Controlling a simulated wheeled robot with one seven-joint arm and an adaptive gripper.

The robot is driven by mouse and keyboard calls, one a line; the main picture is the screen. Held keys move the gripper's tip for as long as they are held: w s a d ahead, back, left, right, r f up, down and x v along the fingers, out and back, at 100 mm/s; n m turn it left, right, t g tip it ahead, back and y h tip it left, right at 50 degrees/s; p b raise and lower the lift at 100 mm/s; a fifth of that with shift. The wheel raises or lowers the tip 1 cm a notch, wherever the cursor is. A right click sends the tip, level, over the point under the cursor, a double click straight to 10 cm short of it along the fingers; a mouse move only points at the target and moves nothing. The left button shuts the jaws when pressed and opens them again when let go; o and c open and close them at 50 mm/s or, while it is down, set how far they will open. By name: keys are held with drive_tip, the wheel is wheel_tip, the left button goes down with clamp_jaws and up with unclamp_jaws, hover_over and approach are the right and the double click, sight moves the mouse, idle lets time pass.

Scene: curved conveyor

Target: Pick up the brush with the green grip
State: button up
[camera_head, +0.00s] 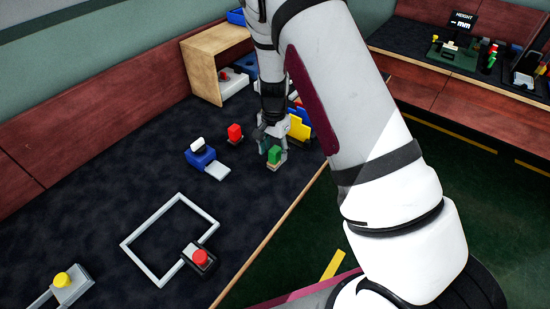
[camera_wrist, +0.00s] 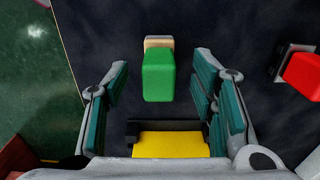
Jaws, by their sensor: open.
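The brush with the green grip (camera_head: 274,155) stands upright on the dark table, its pale base at the bottom. In the wrist view its green grip (camera_wrist: 158,76) is between my two finger pads, with a gap on each side. My gripper (camera_head: 270,144) is open and points down at the brush from just behind it. In the wrist view my gripper (camera_wrist: 161,72) holds nothing. I cannot tell from these views how far the fingertips are above the table.
A brush with a red grip (camera_head: 235,132) stands close on the left. A yellow and blue rack (camera_head: 299,128) is close behind my gripper. A blue device (camera_head: 201,158) with a grey plate is left. The table's wooden edge (camera_head: 262,250) runs along the right.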

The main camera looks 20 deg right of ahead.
sight(275, 157)
drive_tip(key=shift+w+d+f, duration=0.1)
drive_tip(key=shift+d+f, duration=0.1)
drive_tip(key=shift+f, duration=1.75)
clamp_jaws()
drive_tip(key=shift+r, duration=0.15)
drive_tip(key=shift+r, duration=0.65)
wheel_tip(275, 157, up, 2)
drive_tip(key=shift+r, duration=0.1)
drive_tip(key=s, duration=1)
drive_tip(key=s+r, duration=0.1)
drive_tip(key=s, duration=0.5)
drive_tip(key=shift+r, duration=0.1)
